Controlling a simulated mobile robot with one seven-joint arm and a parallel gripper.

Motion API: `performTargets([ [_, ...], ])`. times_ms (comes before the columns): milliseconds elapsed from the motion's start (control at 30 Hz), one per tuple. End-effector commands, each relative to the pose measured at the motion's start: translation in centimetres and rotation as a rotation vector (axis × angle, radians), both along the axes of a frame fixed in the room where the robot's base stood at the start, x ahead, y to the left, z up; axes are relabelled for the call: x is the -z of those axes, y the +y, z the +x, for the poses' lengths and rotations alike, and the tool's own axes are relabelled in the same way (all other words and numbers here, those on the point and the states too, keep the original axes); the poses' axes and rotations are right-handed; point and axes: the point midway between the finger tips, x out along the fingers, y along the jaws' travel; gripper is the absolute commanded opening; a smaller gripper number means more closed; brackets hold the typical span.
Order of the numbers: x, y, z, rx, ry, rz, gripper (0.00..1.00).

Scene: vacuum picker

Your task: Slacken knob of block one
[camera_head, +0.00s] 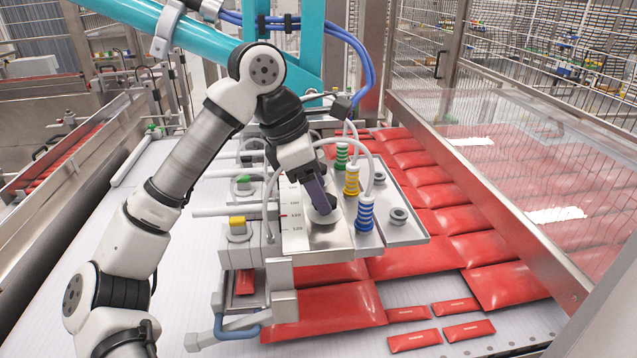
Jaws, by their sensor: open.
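The vacuum picker head is a metal plate (408,232) with blue (365,214), yellow (351,180) and green (341,155) bellows cups along its right part. A scale strip with numbers (291,215) runs along its left part. A pale round knob (325,216) sits on the plate near the front, right of the scale. My gripper (321,207) points down at this knob, with its dark fingers just over or around it. The jaws are open; whether they touch the knob is partly hidden. Which block is number one cannot be read.
Dark round knobs (399,214) stand at the plate's right edge. A yellow-topped fitting (237,226) and grey tubes are at the left. White hoses arch close to my gripper. Red packets (325,312) lie on the white conveyor below. A clear guard (530,170) stands right.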

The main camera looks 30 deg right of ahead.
Motion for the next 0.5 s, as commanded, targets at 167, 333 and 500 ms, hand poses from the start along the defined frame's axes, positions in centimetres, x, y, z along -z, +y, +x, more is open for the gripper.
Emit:
performTargets([
  [167,0.61,-0.25,-0.16,0.001,0.001,-0.001,0.59],
  [333,0.68,-0.26,-0.15,0.000,0.000,-0.001,0.59],
  [500,0.66,-0.26,-0.15,0.000,0.000,-0.001,0.45],
])
